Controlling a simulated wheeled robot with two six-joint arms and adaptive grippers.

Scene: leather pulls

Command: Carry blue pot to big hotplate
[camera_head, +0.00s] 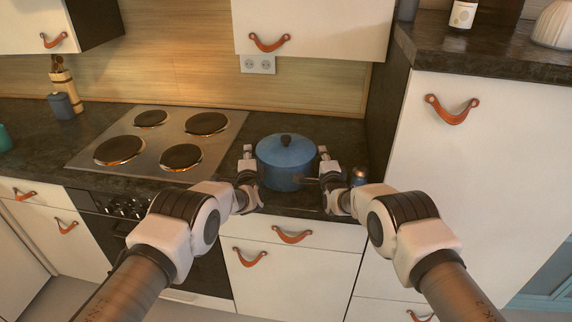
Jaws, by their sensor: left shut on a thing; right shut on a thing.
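The blue pot (286,164), with a blue lid and dark knob, is upright over the dark worktop right of the hob. My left gripper (250,166) is shut at the pot's left side, on what looks like its handle. My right gripper (322,166) is shut at the pot's right side in the same way. The handles are mostly hidden by the fingers. I cannot tell whether the pot's base touches the worktop. The big hotplate could be the front-left plate (119,150) or the back-right plate (207,123), which look larger than the others.
The steel hob (160,137) also has smaller plates at back left (151,118) and front right (181,157). A small dark jar (359,176) stands close right of my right gripper, near the tall white cabinet (480,170). A grey canister (61,105) stands left of the hob.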

